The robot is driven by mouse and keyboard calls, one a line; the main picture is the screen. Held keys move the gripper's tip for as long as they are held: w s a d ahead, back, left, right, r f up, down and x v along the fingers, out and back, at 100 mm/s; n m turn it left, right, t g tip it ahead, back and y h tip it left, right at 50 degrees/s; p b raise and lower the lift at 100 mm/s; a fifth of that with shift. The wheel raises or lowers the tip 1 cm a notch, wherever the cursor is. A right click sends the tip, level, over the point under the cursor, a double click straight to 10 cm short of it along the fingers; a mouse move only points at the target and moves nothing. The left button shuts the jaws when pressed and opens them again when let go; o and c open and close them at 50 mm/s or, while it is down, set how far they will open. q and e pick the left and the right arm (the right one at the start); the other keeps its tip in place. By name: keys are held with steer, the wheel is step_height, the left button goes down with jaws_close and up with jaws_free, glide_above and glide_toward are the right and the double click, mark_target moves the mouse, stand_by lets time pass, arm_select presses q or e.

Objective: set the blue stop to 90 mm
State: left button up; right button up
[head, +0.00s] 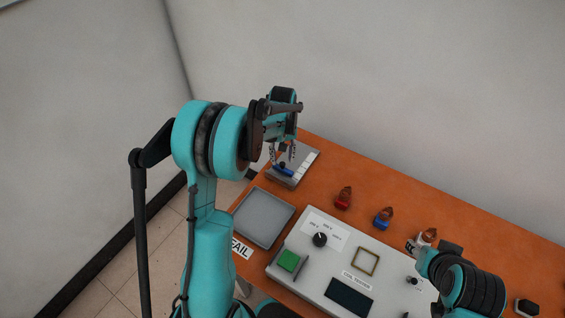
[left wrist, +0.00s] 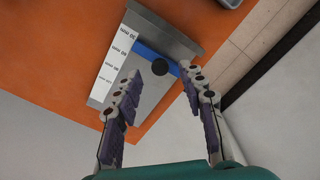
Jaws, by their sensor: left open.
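The blue stop (left wrist: 150,55) is a bar lying across a grey metal plate (left wrist: 152,92), with a black round knob (left wrist: 159,68) on it. A white scale strip (left wrist: 112,62) with mm labels runs along the plate's edge. In the left wrist view the bar meets the strip near the label that looks like 30 mm; the print is small. My left gripper (left wrist: 160,72) is open, one finger on each side of the knob; contact cannot be told. In the head view the left gripper (head: 283,152) is over the blue stop (head: 284,171). My right gripper (head: 422,262) is partly hidden by its arm.
A grey tray (head: 264,217) and a FAIL label (head: 241,248) lie nearer on the orange table (head: 335,160). A coil tester (head: 335,262) with knob and green button stands in front.

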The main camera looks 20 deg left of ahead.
arm_select(q)
steer(key=shift+f, duration=1.15)
steer(key=shift+c, duration=0.4)
jaws_close()
steer(key=w, duration=0.6)
steer(key=shift+d, duration=0.4)
steer(key=shift+o, duration=0.4)
jaws_free()
